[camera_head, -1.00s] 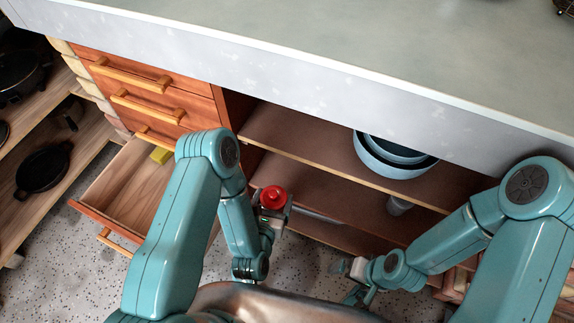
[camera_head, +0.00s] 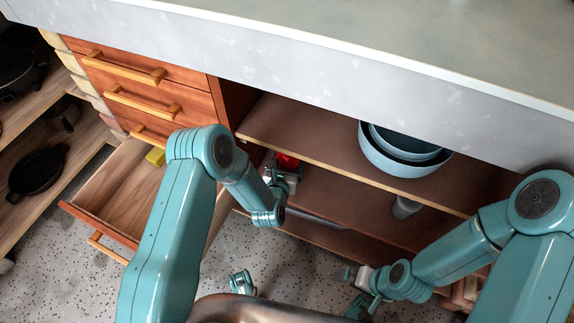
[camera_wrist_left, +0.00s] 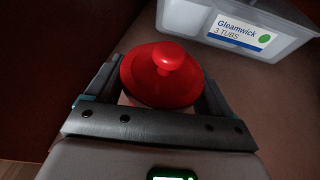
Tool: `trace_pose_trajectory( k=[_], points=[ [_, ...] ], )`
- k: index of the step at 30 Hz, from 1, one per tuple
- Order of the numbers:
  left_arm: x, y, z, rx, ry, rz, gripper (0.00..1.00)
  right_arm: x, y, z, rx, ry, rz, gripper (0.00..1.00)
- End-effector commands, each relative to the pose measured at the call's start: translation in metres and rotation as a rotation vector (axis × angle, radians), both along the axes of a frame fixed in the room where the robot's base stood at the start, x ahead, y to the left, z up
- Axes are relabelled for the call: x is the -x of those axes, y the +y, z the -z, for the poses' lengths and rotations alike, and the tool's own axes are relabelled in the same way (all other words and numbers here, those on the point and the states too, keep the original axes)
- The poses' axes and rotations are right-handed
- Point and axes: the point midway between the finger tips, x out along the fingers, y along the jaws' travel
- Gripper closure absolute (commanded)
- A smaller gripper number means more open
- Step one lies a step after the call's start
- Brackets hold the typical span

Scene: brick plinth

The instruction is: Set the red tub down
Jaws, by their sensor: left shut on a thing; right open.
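The red tub (camera_head: 287,161) has a round lid with a knob. My left gripper (camera_head: 281,178) is shut on it at the front of the cabinet, just under the upper shelf's front edge, which partly hides the tub. In the left wrist view the red tub (camera_wrist_left: 165,78) sits between the two fingers. Whether its base touches the lower shelf is hidden. A pale tray (camera_wrist_left: 225,32) labelled "Gleamwick 3 TUBS" is on the brown surface beyond the tub, apart from it. My right gripper (camera_head: 358,286) is open and empty, low in front of the cabinet.
The upper shelf (camera_head: 310,130) holds stacked blue bowls (camera_head: 400,165). A grey cup (camera_head: 405,207) stands below on the lower level. An open drawer (camera_head: 125,190) with a yellow item (camera_head: 155,156) juts out at left. A grey countertop (camera_head: 400,40) overhangs the shelves.

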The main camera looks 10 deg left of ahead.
Motion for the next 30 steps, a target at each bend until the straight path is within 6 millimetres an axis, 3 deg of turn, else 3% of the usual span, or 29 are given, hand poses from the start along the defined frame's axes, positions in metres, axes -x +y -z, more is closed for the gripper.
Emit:
trace_pose_trajectory(
  k=[8, 9, 10, 11, 20, 30],
  points=[
    [0.000, 0.000, 0.003, 0.000, 0.000, 0.000, 0.52, -0.001, 0.000, 0.003, 0.000, -0.002, 0.002, 0.00],
    [0.000, 0.000, 0.002, 0.000, 0.000, 0.000, 0.12, -0.001, -0.001, 0.002, 0.000, -0.002, 0.002, 0.00],
    [0.000, 0.000, 0.001, 0.000, 0.000, 0.000, 0.02, -0.001, 0.000, 0.001, 0.000, -0.002, 0.002, 0.00],
    [0.000, 0.000, 0.001, 0.000, 0.001, 0.000, 0.00, -0.001, 0.000, 0.001, 0.000, -0.002, 0.002, 0.00],
    [0.004, 0.000, -0.004, 0.000, 0.002, 0.000, 0.00, 0.001, 0.000, -0.005, 0.000, 0.001, -0.003, 0.00],
    [0.075, 0.001, -0.026, 0.000, 0.007, 0.001, 0.00, 0.005, 0.005, -0.026, -0.004, 0.009, -0.020, 0.00]
  ],
)
